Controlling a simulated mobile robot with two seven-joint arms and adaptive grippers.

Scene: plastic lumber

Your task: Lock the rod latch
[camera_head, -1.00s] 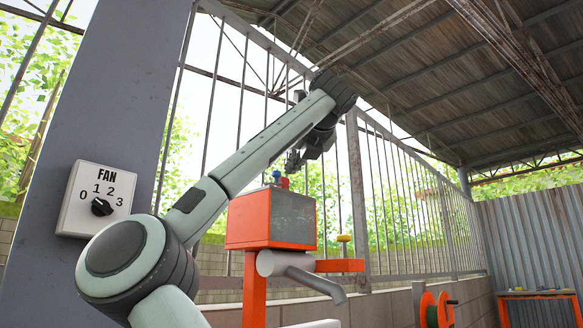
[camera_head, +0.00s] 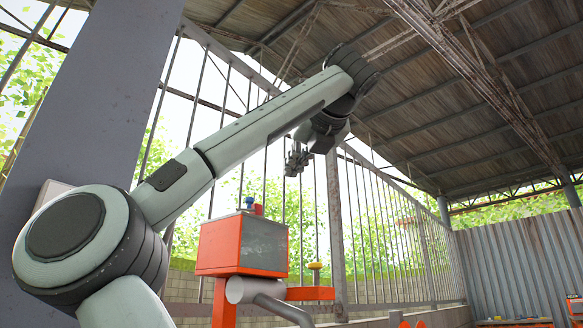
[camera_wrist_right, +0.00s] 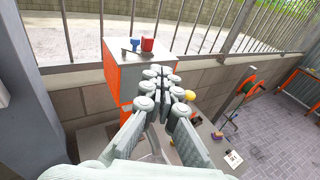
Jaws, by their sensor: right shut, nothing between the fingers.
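I cannot make out a rod latch in either view. My right gripper (camera_head: 297,162) is above and a little right of an orange box with a grey front panel (camera_head: 242,245), at the end of my raised arm. In the right wrist view the gripper (camera_wrist_right: 162,76) is shut and empty, in front of the box (camera_wrist_right: 124,72). A blue knob (camera_head: 249,202) and a red knob (camera_head: 258,210) stand on the box's top. They also show in the wrist view, the blue knob (camera_wrist_right: 131,45) left of the red one (camera_wrist_right: 148,44). My left gripper is out of view.
A yellow knob (camera_head: 315,266) sits on an orange arm beside the box, near a grey pipe (camera_head: 240,290). A barred fence (camera_head: 334,220) stands behind. A grey column (camera_head: 92,100) rises at left. An orange reel (camera_wrist_right: 249,86) and paved floor (camera_wrist_right: 285,127) lie to the right.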

